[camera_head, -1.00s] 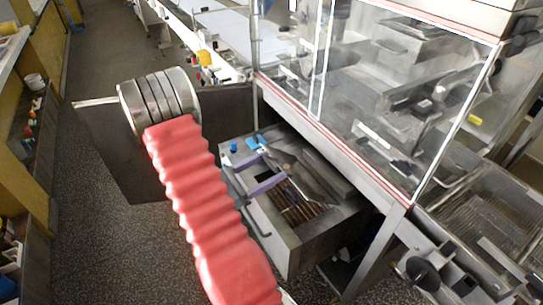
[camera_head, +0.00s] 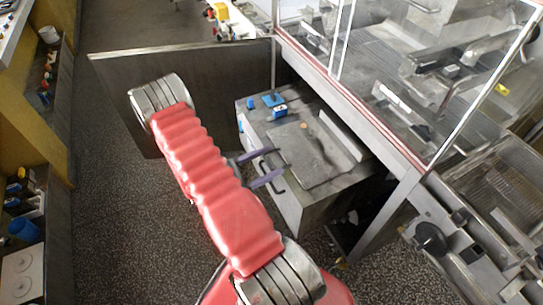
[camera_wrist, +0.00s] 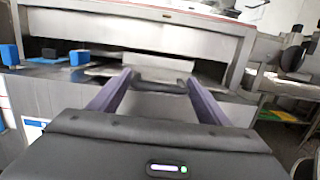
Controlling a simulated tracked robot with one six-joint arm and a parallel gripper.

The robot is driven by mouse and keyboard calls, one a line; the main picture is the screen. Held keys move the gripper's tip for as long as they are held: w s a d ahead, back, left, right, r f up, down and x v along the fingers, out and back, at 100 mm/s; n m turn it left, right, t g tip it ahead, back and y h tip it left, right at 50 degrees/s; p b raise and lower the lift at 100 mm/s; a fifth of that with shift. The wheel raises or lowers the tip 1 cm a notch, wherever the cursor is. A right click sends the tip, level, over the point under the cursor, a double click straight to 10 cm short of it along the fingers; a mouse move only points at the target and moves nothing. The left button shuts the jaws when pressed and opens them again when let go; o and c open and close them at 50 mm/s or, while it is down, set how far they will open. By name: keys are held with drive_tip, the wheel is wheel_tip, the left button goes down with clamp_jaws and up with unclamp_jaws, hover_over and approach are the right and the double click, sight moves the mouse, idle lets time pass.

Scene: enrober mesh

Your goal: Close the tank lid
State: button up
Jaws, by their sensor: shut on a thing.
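The tank (camera_head: 315,205) is a grey metal box at the middle right of the head view. Its lid (camera_head: 315,150) is a grey plate lying flat, or almost flat, over the tank's top; any small gap cannot be told. My gripper (camera_head: 279,161), with purple fingers, is at the lid's near left edge.
Blue blocks (camera_head: 272,100) sit on the tank's back left corner. A clear-walled machine frame (camera_head: 350,100) stands close on the right, its leg (camera_head: 385,225) beside the tank. A dark upright panel (camera_head: 195,75) stands behind my arm. Speckled floor (camera_head: 120,220) is open at left.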

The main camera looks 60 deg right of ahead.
drive_tip(key=shift+w+f, duration=0.2)
drive_tip(key=shift+f, duration=0.3)
drive_tip(key=o, duration=1.2)
drive_tip(key=shift+o, duration=0.2)
drive_tip(key=shift+a, duration=0.1)
drive_tip(key=v, duration=1.3)
drive_tip(key=shift+a, duration=0.25)
drive_tip(key=shift+w, duration=0.15)
drive_tip(key=shift+f, duration=0.15)
